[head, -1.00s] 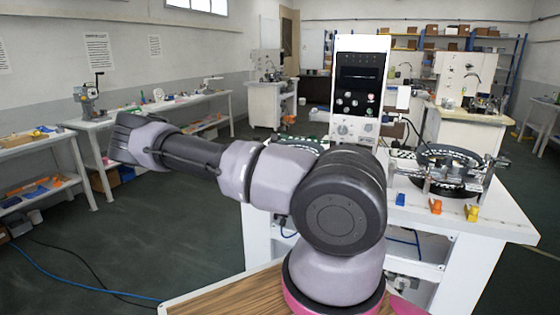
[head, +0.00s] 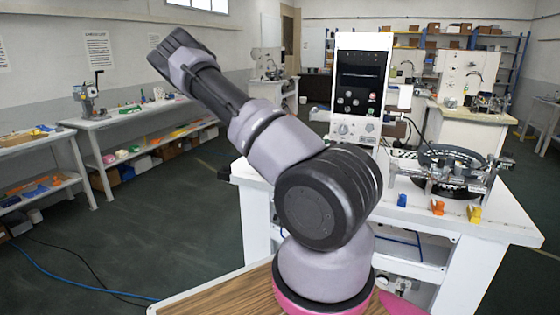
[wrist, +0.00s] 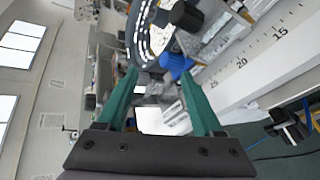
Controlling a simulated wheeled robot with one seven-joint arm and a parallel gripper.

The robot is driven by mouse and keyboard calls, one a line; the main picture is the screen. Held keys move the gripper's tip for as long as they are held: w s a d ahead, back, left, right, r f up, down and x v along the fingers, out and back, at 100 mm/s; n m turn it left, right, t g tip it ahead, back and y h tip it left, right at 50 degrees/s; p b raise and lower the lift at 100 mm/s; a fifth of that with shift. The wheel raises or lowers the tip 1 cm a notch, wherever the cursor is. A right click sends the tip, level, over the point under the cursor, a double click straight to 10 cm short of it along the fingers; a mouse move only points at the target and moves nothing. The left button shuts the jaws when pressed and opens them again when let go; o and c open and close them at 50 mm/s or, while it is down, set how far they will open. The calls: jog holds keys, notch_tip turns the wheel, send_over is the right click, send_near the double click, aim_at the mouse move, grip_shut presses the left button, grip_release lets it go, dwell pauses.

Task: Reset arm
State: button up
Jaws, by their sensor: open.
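My arm rises from its base at the bottom centre of the head view and points up and to the left, clear of the tables. Its fingers are not visible in the head view. In the wrist view my gripper (wrist: 160,105) shows two green fingers spread apart with nothing held between them. Beyond the fingers, the tilted wrist view shows a dark ring with white marks (wrist: 141,40) and a blue item (wrist: 177,64).
A white workbench (head: 500,222) stands ahead, with a white control panel (head: 358,95) and a ring-shaped fixture (head: 450,165). Small orange (head: 437,207) and yellow (head: 474,213) pieces lie near its front edge. Side benches (head: 120,122) line the left wall. Open floor lies at left.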

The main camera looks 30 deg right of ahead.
dwell(0.4)
jog(key=s+a+r+m+g+y, duration=0.1)
jog(key=s+a+r+m+y, duration=0.35)
jog(key=a+r+m, duration=0.4)
jog(key=s+a+r+m+g+y, duration=0.25)
jog(key=s+a+r+m, duration=0.3)
jog(key=a+r, duration=0.6)
jog(key=s+a+r+m+y, duration=0.1)
jog(key=s+a+r, duration=0.4)
jog(key=s, duration=0.5)
jog(key=s+a+r+m+y, duration=0.2)
jog(key=s+a+r, duration=0.3)
jog(key=s+r, duration=0.4)
jog(key=shift+s+r+m, duration=0.25)
jog(key=shift+s+m, duration=0.45)
jog(key=shift+s, duration=0.1)
